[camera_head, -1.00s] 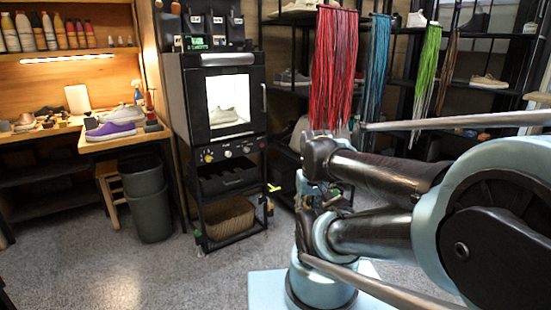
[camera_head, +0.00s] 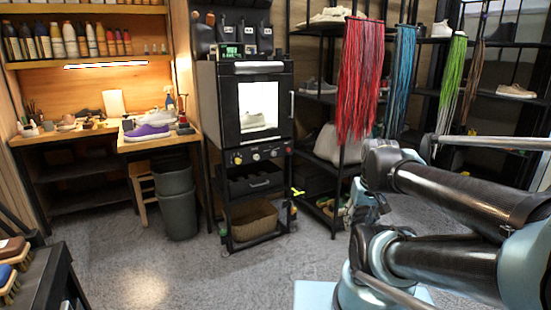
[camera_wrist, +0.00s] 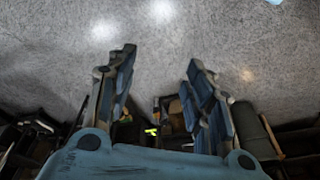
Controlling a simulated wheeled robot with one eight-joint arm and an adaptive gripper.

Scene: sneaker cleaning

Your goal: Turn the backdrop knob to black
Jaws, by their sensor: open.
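The black photo cabinet (camera_head: 215,120) stands against the back wall in the head view, with a lit white window and a pale shoe (camera_head: 252,121) inside. A row of small knobs (camera_head: 256,157) runs along the panel below its door. Their labels are too small to read, so I cannot tell which is the backdrop knob or where it points. My gripper (camera_wrist: 158,72) is open and empty in the wrist view, its two blue fingers spread over the grey floor. It is well away from the cabinet.
A workbench (camera_head: 175,142) with shoes and a bin (camera_head: 178,205) stand left of the cabinet. Racks with hanging laces (camera_head: 355,75) stand to its right. A dark shelf with brushes (camera_head: 12,268) is at the lower left. Floor before the cabinet is clear.

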